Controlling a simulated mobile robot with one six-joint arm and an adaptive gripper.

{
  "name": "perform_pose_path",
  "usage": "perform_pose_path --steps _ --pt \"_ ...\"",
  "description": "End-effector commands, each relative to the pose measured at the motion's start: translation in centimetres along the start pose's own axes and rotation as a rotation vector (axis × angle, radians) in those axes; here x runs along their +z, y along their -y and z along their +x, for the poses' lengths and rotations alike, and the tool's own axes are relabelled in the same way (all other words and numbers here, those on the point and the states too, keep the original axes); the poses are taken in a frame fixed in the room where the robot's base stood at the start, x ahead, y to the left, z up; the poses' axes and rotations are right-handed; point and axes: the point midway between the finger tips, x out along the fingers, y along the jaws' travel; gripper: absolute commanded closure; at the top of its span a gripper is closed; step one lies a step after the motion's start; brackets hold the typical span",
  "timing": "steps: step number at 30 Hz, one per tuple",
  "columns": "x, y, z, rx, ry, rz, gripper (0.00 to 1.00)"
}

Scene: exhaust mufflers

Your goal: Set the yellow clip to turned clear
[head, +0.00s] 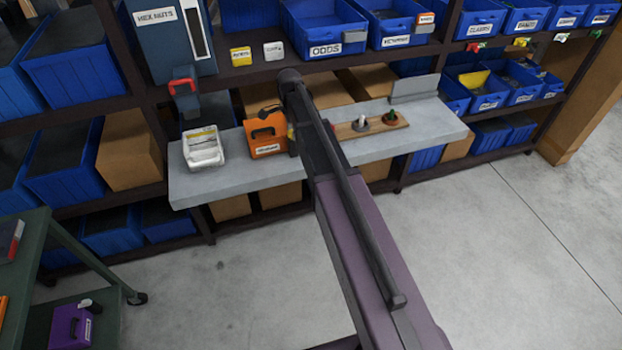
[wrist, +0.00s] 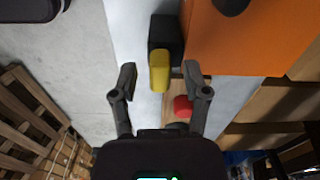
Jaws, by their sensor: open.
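The yellow clip (wrist: 159,72) is a small rounded bar on a black block (wrist: 165,38) at the side of an orange case (wrist: 245,40) in the wrist view. The orange case (head: 267,136) stands on a grey shelf in the head view, with a bit of the yellow clip (head: 291,131) showing at its right edge. My gripper (wrist: 160,74) is open, with one finger on each side of the clip and a visible gap to both. I cannot tell how deep the clip lies between the fingers. My arm hides the gripper in the head view.
A wooden strip (head: 373,126) with knobs lies right of the case. A red knob (wrist: 182,107) shows near my right finger in the wrist view. A white bin (head: 203,149) stands left of the case. Blue bins (head: 325,27) fill the upper rack. The floor in front is clear.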

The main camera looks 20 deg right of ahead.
Motion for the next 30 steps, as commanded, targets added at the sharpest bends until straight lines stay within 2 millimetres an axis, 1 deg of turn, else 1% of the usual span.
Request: perform_pose_path --steps 30 --pt "0.00 0.00 0.00 0.000 0.000 -0.670 0.40"
